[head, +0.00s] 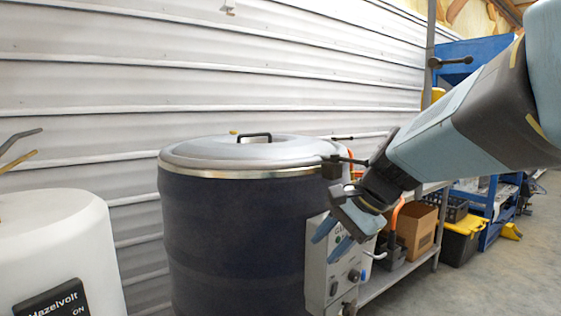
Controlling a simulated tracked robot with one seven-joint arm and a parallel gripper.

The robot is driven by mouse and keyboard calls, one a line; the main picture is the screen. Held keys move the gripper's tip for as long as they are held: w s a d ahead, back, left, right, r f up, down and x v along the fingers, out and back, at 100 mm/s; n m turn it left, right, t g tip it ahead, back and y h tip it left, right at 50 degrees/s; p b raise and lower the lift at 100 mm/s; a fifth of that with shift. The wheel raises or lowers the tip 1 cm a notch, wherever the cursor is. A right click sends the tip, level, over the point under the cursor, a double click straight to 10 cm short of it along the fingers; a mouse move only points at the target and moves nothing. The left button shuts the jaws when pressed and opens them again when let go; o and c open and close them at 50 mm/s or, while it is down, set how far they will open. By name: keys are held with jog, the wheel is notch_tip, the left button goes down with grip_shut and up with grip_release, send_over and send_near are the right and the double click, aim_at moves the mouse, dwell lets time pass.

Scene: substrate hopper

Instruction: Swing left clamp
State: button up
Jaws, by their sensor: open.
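A dark blue drum-shaped hopper (235,235) stands in the middle, with a grey domed lid (215,152) lying on its rim. A dark clamp (332,168) sits at the front right of the rim, its black handle pointing right. Another black handle (343,137) shows behind the lid at the right. I cannot tell which of them is the left clamp; the left rim shows no clear clamp. My gripper (331,240) is open and empty, its blue fingers pointing down and left, below the front-right clamp and in front of the grey control box. It appears to touch neither clamp.
A grey control box (318,275) with knobs is on the hopper's right side. A white Hazelvolt vessel (50,240) stands at the left. A shelf at the right holds a cardboard box (415,228); a black and yellow tote (460,240) is on the floor. The corrugated wall is behind.

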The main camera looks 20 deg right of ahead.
jog(key=w+d+r+m+t+y, duration=0.2)
jog(key=w+d+m, duration=0.1)
jog(key=w+m, duration=0.15)
jog(key=m+t, duration=1)
jog(key=m, duration=0.6)
send_near(364, 163)
jog(key=shift+y, duration=0.3)
jog(key=x, duration=0.4)
jog(key=d+x, duration=0.1)
jog(key=x, duration=0.8)
jog(key=shift+w+d+f, duration=0.15)
jog(key=shift+w+f, duration=0.1)
jog(key=shift+w, duration=0.15)
jog(key=shift+c, duration=0.3)
grip_shut()
